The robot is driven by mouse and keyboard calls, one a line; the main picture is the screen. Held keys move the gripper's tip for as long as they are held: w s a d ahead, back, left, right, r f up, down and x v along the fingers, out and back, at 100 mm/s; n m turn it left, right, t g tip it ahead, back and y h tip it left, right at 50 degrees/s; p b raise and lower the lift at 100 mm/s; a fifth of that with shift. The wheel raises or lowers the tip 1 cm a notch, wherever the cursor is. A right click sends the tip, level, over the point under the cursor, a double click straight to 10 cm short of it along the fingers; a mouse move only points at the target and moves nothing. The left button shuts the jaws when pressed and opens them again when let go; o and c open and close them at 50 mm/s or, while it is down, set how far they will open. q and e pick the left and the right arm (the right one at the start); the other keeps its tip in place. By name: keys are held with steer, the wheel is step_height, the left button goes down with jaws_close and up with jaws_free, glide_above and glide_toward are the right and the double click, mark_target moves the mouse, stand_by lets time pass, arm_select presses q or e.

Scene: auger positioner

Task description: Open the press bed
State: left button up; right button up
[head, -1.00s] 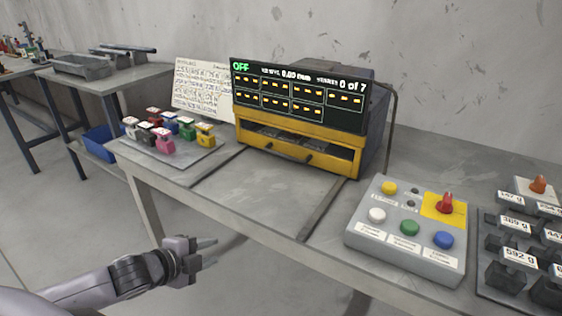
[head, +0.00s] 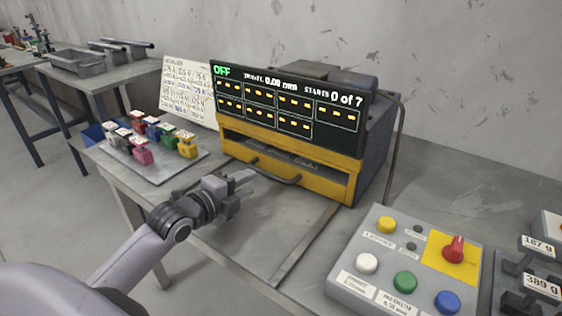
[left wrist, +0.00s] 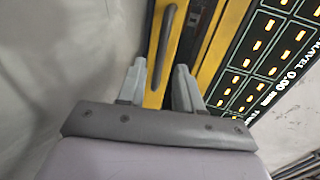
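The press (head: 330,150) is a dark machine with a yellow front and a wide black display reading OFF and 0 of 7. Its yellow bed front (head: 325,186) carries a dark bar handle (head: 284,180); the bed appears closed. My left gripper (head: 248,182) is open and empty, just in front of the bed front and left of the handle. In the left wrist view the handle (left wrist: 168,40) lies beyond the two spread fingertips (left wrist: 160,72), apart from them. My right gripper is not in view.
A control box (head: 385,288) with coloured buttons and a red knob stands on the bench at the right. Labelled weights (head: 540,285) are beyond it. A tray (head: 165,170) of small coloured blocks lies at the left. The bench before the press is clear.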

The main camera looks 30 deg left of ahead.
mark_target(264, 174)
arm_select(q)
steer(key=shift+x, duration=1.1)
steer(key=shift+b+x, duration=0.35)
steer(key=shift+x, duration=2.45)
steer(key=shift+d+r, duration=0.1)
jaws_close()
